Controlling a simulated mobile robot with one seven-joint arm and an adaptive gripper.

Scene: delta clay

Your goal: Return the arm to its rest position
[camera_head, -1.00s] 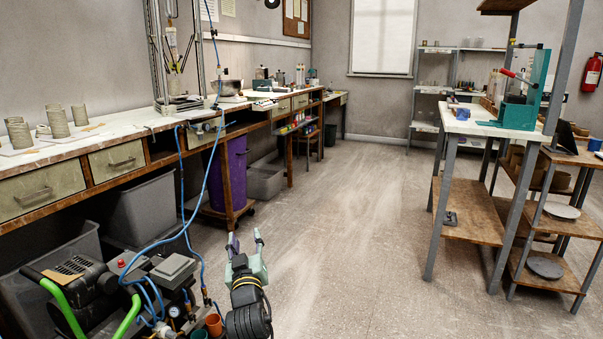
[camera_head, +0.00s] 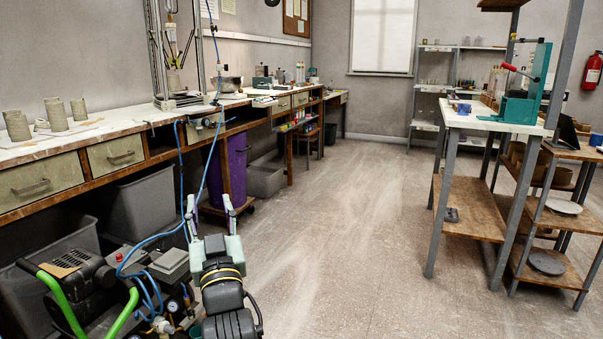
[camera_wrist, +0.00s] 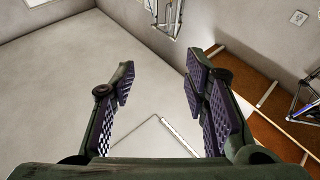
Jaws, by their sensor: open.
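My gripper (camera_head: 208,209) is at the lower middle of the head view, on my raised arm, with its two fingers pointing up and apart. It is open and nothing is between the fingers.
A long workbench (camera_head: 60,154) with clay pots runs along the left. A compressor (camera_head: 95,285) with a blue hose stands at lower left, close beside my arm. A purple bin (camera_head: 232,170) is under the bench. A tall table (camera_head: 470,210) stands right. The middle floor is clear.

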